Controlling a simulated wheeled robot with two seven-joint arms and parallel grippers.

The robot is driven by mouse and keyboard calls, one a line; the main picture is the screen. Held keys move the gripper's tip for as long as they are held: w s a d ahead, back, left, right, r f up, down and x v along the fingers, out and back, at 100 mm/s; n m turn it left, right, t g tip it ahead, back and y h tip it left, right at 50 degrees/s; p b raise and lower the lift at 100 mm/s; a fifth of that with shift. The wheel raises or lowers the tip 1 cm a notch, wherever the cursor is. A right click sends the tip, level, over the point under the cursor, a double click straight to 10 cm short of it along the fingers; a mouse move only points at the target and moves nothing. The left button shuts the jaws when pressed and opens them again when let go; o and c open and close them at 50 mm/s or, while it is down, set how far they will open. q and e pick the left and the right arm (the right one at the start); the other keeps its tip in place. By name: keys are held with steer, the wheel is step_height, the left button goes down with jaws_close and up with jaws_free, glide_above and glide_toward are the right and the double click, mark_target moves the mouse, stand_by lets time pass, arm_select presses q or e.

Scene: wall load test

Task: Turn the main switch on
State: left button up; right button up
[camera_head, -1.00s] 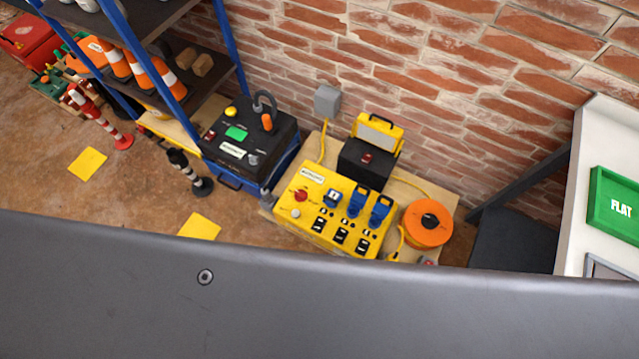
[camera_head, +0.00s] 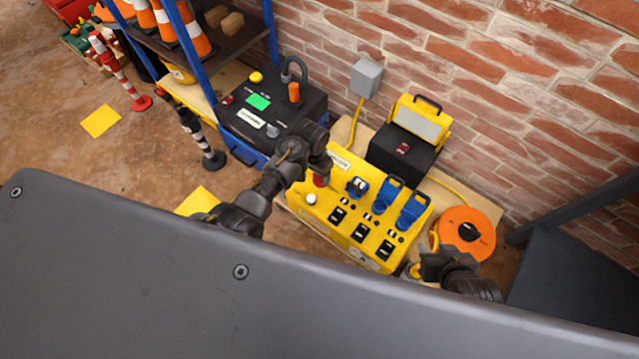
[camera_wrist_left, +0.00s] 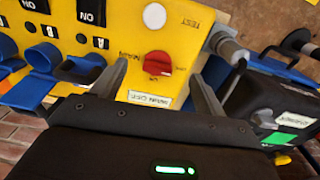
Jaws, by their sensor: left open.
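The yellow power box (camera_head: 345,235) stands on a wooden board by the brick wall. Its red round main switch (camera_head: 320,180) is at the box's left end, partly hidden by my left gripper (camera_head: 322,163). In the left wrist view the red main switch (camera_wrist_left: 157,63) shows a pale mark and sits between the two fingertips of my left gripper (camera_wrist_left: 158,75), which is open. Contact cannot be told. A label (camera_wrist_left: 150,98) by it seems to read MAIN OFF. My right gripper (camera_head: 438,264) is near the box's right end, its jaws unclear.
Blue plugs (camera_head: 400,205) and black switches (camera_head: 362,234) fill the box's top; a white TEST button (camera_wrist_left: 154,16) is beside the main switch. An orange cable reel (camera_head: 467,232) stands right, a black charger unit (camera_head: 262,115) left, a black-and-yellow lamp (camera_head: 415,130) behind.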

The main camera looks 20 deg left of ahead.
arm_select(q)
step_height(320, 180, up, 3)
steer(key=w+b, duration=0.1)
steer(key=w, duration=0.2)
steer(key=b, duration=0.3)
glide_above(320, 179)
steer(key=f, duration=0.5)
steer(key=shift+w+a+f, duration=0.15)
steer(key=shift+w, duration=0.1)
step_height(320, 179, down, 5)
steer(key=shift+r+b, duration=0.15)
steer(key=shift+b, duration=0.7)
steer(key=shift+f, duration=0.25)
arm_select(e)
steer(key=w+a+r+n+t+y, duration=0.1)
steer(key=a+r+t+y, duration=0.3)
steer(key=r, duration=0.5)
steer(key=w+a+r+n+t+y, duration=0.1)
steer(key=a+r+t+y, duration=0.4)
steer(key=r, duration=0.5)
steer(key=shift+w+a+n+t, duration=0.3)
steer(key=shift+a+n+t, duration=0.3)
steer(key=shift+a+n, duration=0.1)
arm_select(q)
steer(key=shift+c, duration=0.4)
arm_select(e)
steer(key=shift+r, duration=0.1)
